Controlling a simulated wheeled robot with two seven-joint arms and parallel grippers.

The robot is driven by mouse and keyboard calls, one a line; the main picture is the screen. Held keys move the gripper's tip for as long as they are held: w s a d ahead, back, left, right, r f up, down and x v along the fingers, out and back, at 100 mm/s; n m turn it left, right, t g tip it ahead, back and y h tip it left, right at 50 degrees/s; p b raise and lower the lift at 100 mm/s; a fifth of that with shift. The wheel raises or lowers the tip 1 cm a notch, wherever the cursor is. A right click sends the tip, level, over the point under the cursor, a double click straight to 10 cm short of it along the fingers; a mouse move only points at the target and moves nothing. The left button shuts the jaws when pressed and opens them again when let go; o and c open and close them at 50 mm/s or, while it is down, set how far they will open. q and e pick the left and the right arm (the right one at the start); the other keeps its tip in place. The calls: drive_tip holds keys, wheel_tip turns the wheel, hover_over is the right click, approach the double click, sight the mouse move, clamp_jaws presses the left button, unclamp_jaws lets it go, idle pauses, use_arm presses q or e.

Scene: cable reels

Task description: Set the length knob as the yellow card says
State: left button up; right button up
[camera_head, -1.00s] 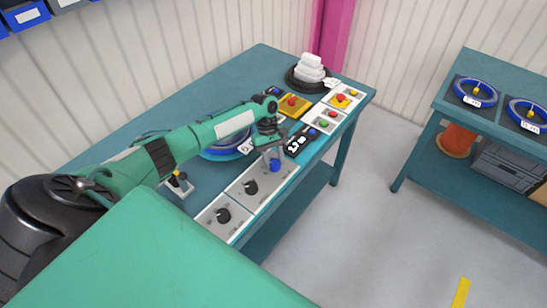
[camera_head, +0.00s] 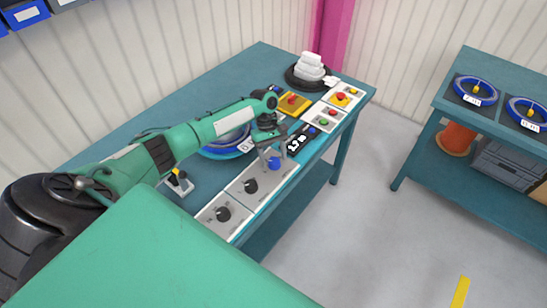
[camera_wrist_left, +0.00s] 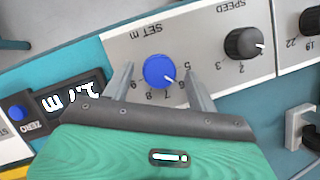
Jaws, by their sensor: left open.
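The blue length knob (camera_head: 274,163) sits on the white SET M panel of the bench. In the left wrist view the knob (camera_wrist_left: 159,70) has a white pointer aimed to the lower right, near the 6 in upside-down lettering. My left gripper (camera_head: 270,152) is open. Its fingers (camera_wrist_left: 159,78) stand on either side of the knob, with gaps visible. A black length display (camera_wrist_left: 68,100) is lit beside the knob, partly covered by the gripper body. I cannot make out a yellow card in either view. My right gripper is not in view.
A black SPEED knob (camera_wrist_left: 245,44) is on the same panel, close to the gripper. A blue cable reel (camera_head: 228,146) lies behind the arm. Buttons (camera_head: 324,122) line the bench's front edge. A side table (camera_head: 455,115) with reels stands to the right.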

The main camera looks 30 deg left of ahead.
use_arm(q)
drive_tip(key=b+v, duration=0.2)
drive_tip(key=v, duration=1.1)
drive_tip(key=shift+d+r, duration=0.1)
drive_tip(key=shift+r, duration=0.05)
